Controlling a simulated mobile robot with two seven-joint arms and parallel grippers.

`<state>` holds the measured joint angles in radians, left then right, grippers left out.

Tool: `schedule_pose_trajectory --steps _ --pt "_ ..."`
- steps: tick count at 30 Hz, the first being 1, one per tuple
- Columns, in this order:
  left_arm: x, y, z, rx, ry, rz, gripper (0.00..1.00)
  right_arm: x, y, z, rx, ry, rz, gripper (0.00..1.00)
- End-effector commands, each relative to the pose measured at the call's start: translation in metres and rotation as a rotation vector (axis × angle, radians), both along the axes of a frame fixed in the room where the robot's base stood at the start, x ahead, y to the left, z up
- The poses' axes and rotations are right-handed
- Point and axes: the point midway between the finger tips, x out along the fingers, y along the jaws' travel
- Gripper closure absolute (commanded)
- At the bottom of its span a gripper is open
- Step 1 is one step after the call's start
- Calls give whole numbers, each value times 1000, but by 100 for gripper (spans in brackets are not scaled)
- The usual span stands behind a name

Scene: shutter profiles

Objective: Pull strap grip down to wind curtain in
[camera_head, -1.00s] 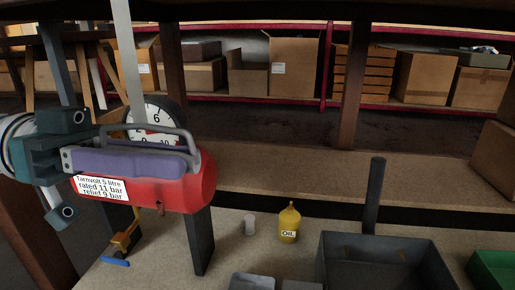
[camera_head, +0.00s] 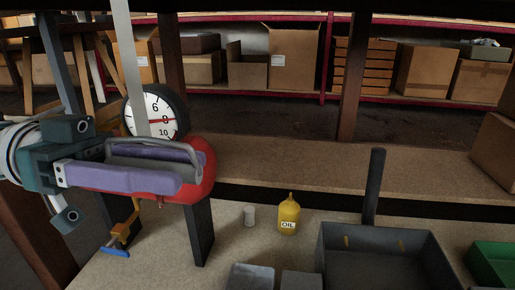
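A flat grey strap (camera_head: 130,60) hangs from the top of the picture and runs down to a grey looped strap grip (camera_head: 150,146). My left gripper (camera_head: 140,172) comes in from the left. Its long purple fingers lie on both sides of the grip's lower part and appear closed on it. The gripper and grip are in front of a red tank (camera_head: 200,178) and hide most of its body and label. A round gauge (camera_head: 158,110) stands behind the strap, with its needle near 8. I cannot make out the curtain. My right gripper is not in view.
An orange clamp (camera_head: 124,226) sits below my gripper. Cardboard boxes (camera_head: 294,60) fill the back shelf.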

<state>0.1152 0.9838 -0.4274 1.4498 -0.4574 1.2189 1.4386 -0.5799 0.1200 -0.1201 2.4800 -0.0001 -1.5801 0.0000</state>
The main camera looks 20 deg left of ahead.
Motion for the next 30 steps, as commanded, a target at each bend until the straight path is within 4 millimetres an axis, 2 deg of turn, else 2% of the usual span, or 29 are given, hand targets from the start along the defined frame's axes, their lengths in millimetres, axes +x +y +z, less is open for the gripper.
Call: schedule_pose_trajectory --steps 8,11,15,21,25,30 --pt "-1 5 1 1 1 1 48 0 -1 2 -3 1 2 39" --pt "-4 19 1 4 3 2 48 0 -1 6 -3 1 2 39" --pt "-10 47 1 4 3 4 48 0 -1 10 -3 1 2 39" --pt "-19 82 -1 2 0 3 48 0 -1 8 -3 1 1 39" --pt "-22 93 0 2 -1 2 48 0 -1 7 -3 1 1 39" --pt "-23 97 0 0 -1 0 48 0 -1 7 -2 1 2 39"
